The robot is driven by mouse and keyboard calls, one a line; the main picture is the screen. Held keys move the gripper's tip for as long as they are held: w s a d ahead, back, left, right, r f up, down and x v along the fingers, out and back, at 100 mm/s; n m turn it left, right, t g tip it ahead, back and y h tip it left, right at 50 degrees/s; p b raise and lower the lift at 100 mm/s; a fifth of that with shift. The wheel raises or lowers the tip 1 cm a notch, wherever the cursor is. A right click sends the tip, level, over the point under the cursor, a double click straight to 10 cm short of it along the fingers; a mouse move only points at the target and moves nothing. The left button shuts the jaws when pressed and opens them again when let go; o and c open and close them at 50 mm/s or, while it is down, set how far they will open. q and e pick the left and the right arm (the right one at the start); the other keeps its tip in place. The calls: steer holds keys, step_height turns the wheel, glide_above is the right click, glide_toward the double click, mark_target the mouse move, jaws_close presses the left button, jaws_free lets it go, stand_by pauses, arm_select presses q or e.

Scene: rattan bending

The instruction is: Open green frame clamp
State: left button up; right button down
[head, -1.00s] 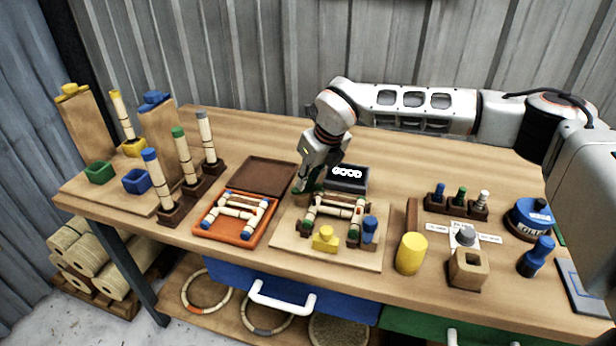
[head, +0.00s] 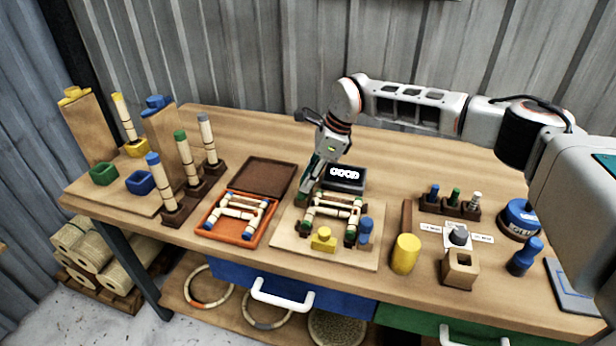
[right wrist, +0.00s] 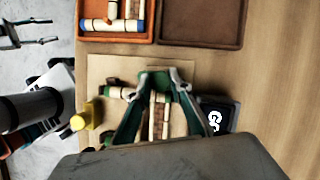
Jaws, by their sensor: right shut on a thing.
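The frame jig is a wooden board (head: 287,244) with a small light rattan frame (head: 334,211) lying in dark holders. A green clamp (head: 299,197) sits at its back left corner. The right gripper (head: 304,190) reaches down to it from behind, tilted. In the right wrist view the two fingers of the right gripper (right wrist: 162,80) close on the green clamp (right wrist: 157,83), beside the frame's rods. The fingers partly hide it, so how far the clamp is turned cannot be told. A yellow clamp (head: 323,240) and a blue peg (head: 366,231) stand at the board's front.
An orange tray (head: 211,232) with another rattan frame lies left, a brown tray (head: 264,175) behind it. The black GOOD box (head: 346,178) stands close right of the gripper. A yellow cylinder (head: 404,254) stands right of the board. The table behind is clear.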

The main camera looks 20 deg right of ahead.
steer(key=shift+n, duration=0.6)
steer(key=shift+g, duration=0.3)
steer(key=c, duration=1.8)
jaws_free()
steer(key=v, duration=1.2)
